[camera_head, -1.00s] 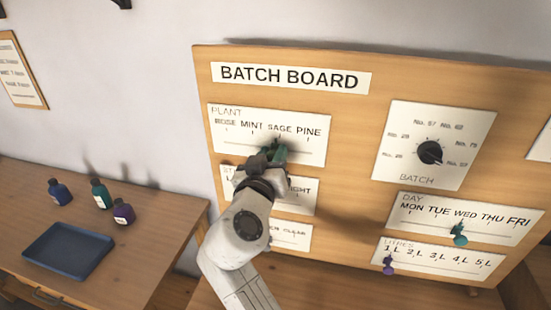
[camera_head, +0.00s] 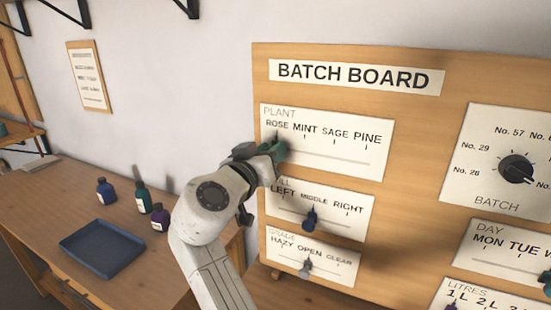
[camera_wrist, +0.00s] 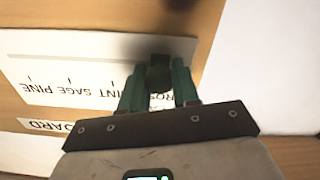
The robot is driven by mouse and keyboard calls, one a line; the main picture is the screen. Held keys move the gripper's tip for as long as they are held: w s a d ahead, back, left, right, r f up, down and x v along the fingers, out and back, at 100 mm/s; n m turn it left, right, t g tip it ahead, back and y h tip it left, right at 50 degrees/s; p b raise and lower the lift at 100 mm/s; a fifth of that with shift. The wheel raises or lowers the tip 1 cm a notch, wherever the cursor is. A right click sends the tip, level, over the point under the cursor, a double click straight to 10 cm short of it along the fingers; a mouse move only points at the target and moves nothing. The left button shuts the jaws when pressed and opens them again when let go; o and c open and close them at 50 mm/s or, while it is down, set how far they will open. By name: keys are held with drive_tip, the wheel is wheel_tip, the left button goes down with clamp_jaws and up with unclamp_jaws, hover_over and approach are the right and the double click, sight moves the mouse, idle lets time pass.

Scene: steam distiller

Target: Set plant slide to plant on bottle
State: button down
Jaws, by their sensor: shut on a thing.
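The plant card (camera_head: 345,160) is at the top left of the batch board, with the marks ROSE, MINT, SAGE and PINE. My gripper (camera_head: 273,151) is at its left end, under ROSE. In the wrist view my gripper's green fingers (camera_wrist: 157,76) are shut on the dark green knob of the plant slide (camera_wrist: 159,78), beside the partly hidden word ROSE. Bottles stand on the left table: a blue one (camera_head: 105,192), a green one (camera_head: 142,198) and a purple one (camera_head: 160,217). Their labels are too small to read.
Below the plant card are a blue knob (camera_head: 310,218) near MIDDLE and a grey knob (camera_head: 305,269) under OPEN. The black batch dial (camera_head: 516,169) is at the right. A blue tray (camera_head: 103,251) lies by the bottles.

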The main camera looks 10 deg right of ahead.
drive_tip(key=shift+a, duration=0.2)
drive_tip(key=c, duration=0.8)
unclamp_jaws()
drive_tip(key=shift+w, duration=0.1)
drive_tip(key=b+v, duration=0.2)
drive_tip(key=v, duration=0.9)
